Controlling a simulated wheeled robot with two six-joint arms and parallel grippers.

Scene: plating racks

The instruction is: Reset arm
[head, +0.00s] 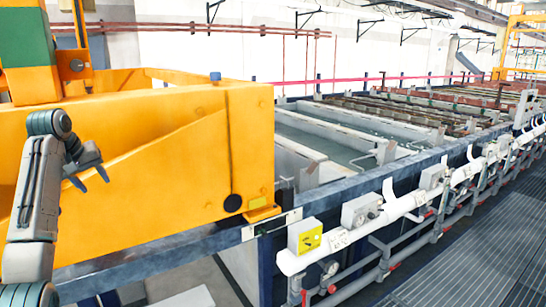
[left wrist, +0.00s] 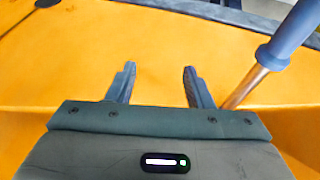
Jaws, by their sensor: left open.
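My left arm comes in at the left edge of the head view. My left gripper (head: 92,181) is open and empty, in front of the side of a large yellow machine housing (head: 165,175). In the left wrist view the two fingers of the left gripper (left wrist: 159,70) stand apart with only yellow surface (left wrist: 90,50) behind them. I cannot tell the exact gap between the fingertips and the housing. My right gripper is not in view.
A copper rod with a blue sleeve (left wrist: 280,48) stands close to the right finger in the left wrist view. Plating tanks (head: 350,140) stretch away beyond the housing. White pipes with gauge boxes (head: 360,212) run along their side. The grated walkway (head: 480,255) at right is clear.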

